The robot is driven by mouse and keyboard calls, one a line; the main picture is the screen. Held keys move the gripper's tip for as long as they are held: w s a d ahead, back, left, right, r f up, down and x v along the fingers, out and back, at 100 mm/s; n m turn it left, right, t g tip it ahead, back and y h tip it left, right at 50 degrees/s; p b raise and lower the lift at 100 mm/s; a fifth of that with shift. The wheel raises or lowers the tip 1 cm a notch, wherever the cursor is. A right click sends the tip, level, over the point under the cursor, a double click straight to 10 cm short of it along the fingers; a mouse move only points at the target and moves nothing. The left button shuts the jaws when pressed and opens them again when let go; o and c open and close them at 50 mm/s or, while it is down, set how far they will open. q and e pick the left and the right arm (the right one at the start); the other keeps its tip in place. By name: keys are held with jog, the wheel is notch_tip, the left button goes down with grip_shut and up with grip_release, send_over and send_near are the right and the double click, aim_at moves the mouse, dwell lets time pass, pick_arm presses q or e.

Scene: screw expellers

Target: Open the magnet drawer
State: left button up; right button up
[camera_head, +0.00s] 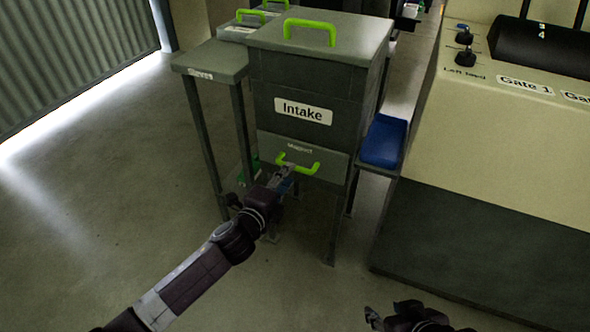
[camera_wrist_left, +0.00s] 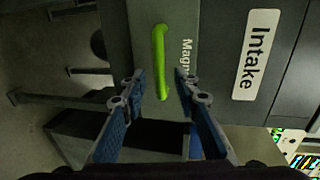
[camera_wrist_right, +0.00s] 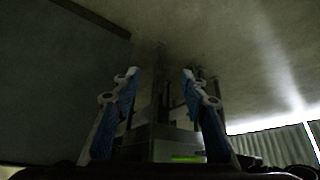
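The magnet drawer (camera_head: 330,168) is the grey front labelled "Magnet" below the "Intake" sign. It looks closed and carries a bright green handle (camera_head: 312,171). In the left wrist view the handle (camera_wrist_left: 159,60) stands upright in the picture, with its lower end between the fingers. My left gripper (camera_head: 287,172) is at the drawer front, by the left part of the handle. Its fingers (camera_wrist_left: 158,85) are apart, one on each side of the handle. I cannot tell whether they touch it. My right gripper (camera_wrist_right: 160,80) is open and empty, low at the bottom right of the head view.
The intake cabinet (camera_head: 310,75) has a green handle (camera_head: 310,30) on its lid. A small grey side table (camera_head: 210,62) stands on its left and a blue box (camera_head: 384,142) on its right. A beige console (camera_head: 500,110) stands at the right. The floor (camera_head: 90,220) at left is clear.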

pick_arm(q)
jog(key=b+x, duration=0.1)
jog(key=x, duration=0.4)
jog(key=shift+w, duration=0.1)
jog(key=shift+w+d+f+b, duration=0.1)
jog(key=shift+w+d+b, duration=0.05)
jog(key=shift+w+b, duration=0.2)
pick_arm(e)
jog(key=w+a+r+t+y, duration=0.1)
jog(key=w+a+r+t, duration=0.2)
jog(key=w+r+t, duration=0.2)
jog(key=w+r, duration=0.1)
jog(key=w, duration=0.2)
jog(key=shift+w+r, duration=0.2)
jog(key=shift+w, duration=0.15)
pick_arm(q)
grip_shut()
